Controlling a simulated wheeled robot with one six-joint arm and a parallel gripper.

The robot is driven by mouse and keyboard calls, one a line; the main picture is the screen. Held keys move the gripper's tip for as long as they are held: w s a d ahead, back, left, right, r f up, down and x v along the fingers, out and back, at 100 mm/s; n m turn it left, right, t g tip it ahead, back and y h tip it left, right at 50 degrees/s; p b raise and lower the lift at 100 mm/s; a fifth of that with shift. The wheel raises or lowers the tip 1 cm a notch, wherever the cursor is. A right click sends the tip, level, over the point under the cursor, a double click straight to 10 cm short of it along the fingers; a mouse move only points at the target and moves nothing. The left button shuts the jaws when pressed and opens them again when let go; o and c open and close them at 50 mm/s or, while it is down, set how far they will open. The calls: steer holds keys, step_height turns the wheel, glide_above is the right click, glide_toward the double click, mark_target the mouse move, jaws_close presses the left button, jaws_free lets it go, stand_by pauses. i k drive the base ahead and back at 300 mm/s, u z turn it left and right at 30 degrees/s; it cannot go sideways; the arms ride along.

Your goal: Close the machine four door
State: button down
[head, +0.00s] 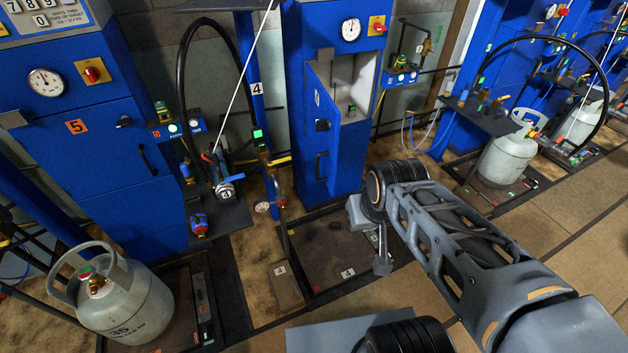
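The machine four cabinet (300,40) is a tall blue box just right of a post marked 4. Its blue door (318,105) stands partly open, swung out at the left of the opening, with a dark latch and a dark handle on its face. The pale interior (352,95) shows to the right of the door. My gripper (381,264) hangs at the end of my arm, in front of and below the door, to its right and apart from it. It is small and partly hidden by my arm, so its opening is unclear.
A dark floor scale (325,250) marked 4 lies before the cabinet. A blue cabinet marked 5 (110,150) and a grey gas cylinder (125,305) stand at left. Another cylinder (505,158) stands at right. Hoses and a valve assembly sit left of the door.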

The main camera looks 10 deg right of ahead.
mark_target(324, 144)
steer(key=u, duration=1.1)
steer(key=i, duration=0.65)
